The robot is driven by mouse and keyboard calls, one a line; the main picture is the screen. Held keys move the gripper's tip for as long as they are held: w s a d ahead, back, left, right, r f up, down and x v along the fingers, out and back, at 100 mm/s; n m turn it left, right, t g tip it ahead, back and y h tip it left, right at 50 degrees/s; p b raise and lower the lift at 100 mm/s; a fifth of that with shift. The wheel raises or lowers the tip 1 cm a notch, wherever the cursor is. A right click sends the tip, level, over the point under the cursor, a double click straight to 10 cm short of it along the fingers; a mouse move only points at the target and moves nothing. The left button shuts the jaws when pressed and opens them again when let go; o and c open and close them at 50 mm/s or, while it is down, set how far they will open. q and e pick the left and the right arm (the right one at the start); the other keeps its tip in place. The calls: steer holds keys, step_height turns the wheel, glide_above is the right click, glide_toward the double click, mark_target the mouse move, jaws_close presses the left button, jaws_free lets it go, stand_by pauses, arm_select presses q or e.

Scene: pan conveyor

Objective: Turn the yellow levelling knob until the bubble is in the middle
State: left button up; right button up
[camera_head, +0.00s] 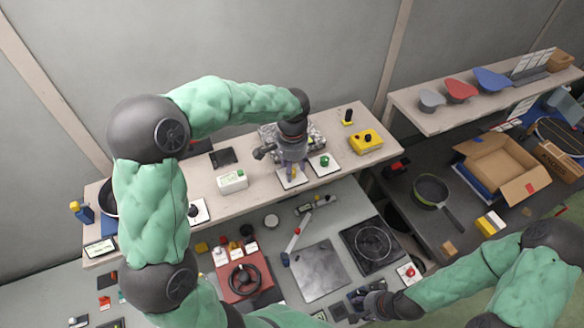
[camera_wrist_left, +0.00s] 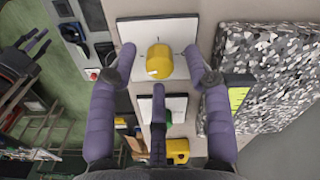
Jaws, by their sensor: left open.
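The yellow levelling knob (camera_wrist_left: 160,62) stands on a white plate (camera_wrist_left: 136,32) with dark tick marks. In the head view its plate (camera_head: 291,181) shows under my left gripper (camera_head: 292,168), which mostly hides the knob. In the left wrist view my left gripper (camera_wrist_left: 159,68) is open, with purple fingers on both sides of the knob and a third below it. Gaps show between the fingers and the knob. A yellow-green strip (camera_wrist_left: 239,97), perhaps the level, lies beside the right finger; I cannot make out a bubble. My right gripper (camera_head: 374,302) is low in the head view, its fingers unclear.
A speckled slab (camera_wrist_left: 270,75) lies right of the knob in the left wrist view. A green knob (camera_head: 324,160) on a white plate and a yellow box (camera_head: 366,141) stand to the right on the shelf. A white box (camera_head: 232,181) stands to the left.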

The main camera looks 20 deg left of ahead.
arm_select(q)
step_height(320, 180, up, 11)
stand_by(0.4)
steer(key=shift+d+r, duration=0.1)
stand_by(0.3)
